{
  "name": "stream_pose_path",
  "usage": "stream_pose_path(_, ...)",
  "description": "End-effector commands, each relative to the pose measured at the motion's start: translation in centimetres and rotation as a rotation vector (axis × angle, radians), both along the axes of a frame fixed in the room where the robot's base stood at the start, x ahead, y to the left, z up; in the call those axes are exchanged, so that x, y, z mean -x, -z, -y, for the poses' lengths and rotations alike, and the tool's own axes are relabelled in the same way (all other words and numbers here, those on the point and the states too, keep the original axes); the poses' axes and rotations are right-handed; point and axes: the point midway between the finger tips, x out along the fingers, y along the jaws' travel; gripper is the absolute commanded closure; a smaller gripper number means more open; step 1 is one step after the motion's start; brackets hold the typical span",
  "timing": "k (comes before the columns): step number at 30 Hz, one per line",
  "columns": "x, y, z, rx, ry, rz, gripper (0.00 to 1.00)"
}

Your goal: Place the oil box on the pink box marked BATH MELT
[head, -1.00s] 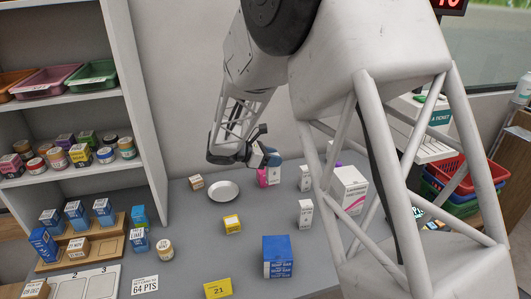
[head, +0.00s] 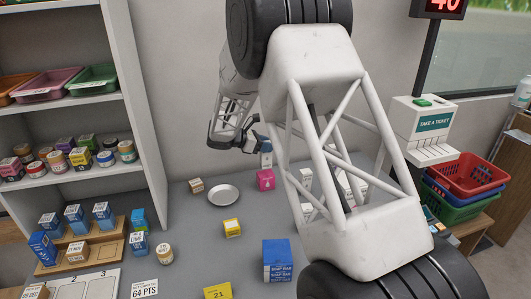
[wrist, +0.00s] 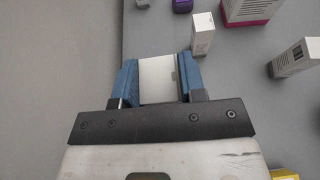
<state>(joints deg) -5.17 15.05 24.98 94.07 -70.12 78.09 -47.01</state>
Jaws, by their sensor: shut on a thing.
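The pink box (head: 265,180) stands on the grey counter, to the right of a round plate. Its lettering is too small to read. My gripper (head: 252,143) is raised above the counter, above and slightly left of the pink box. In the wrist view, the blue fingers of my gripper (wrist: 159,80) are shut on a small pale box, which I take as the oil box (wrist: 157,82). Its label does not show. In the head view the held box is hard to tell from the fingers and from a blue-and-white shape behind the pink box.
A white plate (head: 223,195), a yellow box (head: 232,228) and a blue soap bar box (head: 277,260) stand on the counter. A slim white box (wrist: 203,34) and a larger white box with a pink base (wrist: 250,10) stand to the right.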

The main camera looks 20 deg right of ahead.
Motion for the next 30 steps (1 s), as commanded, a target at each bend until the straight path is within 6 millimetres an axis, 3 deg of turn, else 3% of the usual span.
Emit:
stream_pose_path(14,-0.4,0.2,0.0,0.000,0.000,0.000,0.85)
stream_pose_path(24,-0.4,3.2,0.0,-0.001,0.000,0.000,0.85)
stream_pose_path(30,-0.4,3.5,0.0,-0.001,-0.001,0.001,0.85)
